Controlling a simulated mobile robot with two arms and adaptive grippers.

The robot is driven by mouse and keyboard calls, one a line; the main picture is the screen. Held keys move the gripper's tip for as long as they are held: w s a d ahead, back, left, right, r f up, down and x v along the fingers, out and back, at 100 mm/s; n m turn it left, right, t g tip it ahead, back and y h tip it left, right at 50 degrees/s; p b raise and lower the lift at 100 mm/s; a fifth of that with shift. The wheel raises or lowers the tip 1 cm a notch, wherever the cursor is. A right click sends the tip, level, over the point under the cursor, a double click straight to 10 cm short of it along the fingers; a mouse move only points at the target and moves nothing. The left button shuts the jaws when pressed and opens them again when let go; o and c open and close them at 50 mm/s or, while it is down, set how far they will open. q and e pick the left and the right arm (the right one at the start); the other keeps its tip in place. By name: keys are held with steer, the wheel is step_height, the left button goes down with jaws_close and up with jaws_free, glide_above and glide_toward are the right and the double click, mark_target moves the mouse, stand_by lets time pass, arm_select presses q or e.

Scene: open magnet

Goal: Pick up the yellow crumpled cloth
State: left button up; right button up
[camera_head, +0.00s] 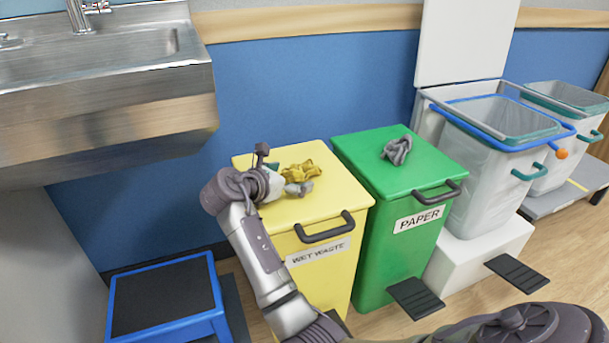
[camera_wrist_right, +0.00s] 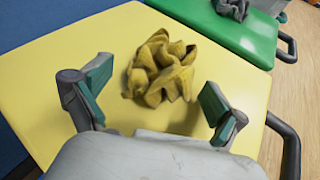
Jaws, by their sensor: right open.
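The yellow crumpled cloth (camera_head: 301,171) lies on the lid of the yellow bin (camera_head: 326,205) marked "WET WASTE". In the right wrist view the cloth (camera_wrist_right: 160,70) sits just ahead of my right gripper (camera_wrist_right: 152,100), between the lines of its two fingers. The fingers, with green pads, are open and apart, with nothing between the pads that I can see gripped. In the head view my right gripper (camera_head: 283,180) is over the left part of the lid, close to the cloth, and partly hides the lid. My left gripper is not in view.
A green bin (camera_head: 372,160) marked "PAPER" stands to the right with a grey crumpled cloth (camera_head: 397,150) on its lid. Clear bins (camera_head: 490,180) stand farther right. A metal sink (camera_head: 110,90) is at upper left, and a blue-edged step stool (camera_head: 165,300) is below it.

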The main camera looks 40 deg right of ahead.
steer(key=shift+c, duration=0.3)
steer(key=c, duration=0.8)
steer(key=shift+r, duration=0.1)
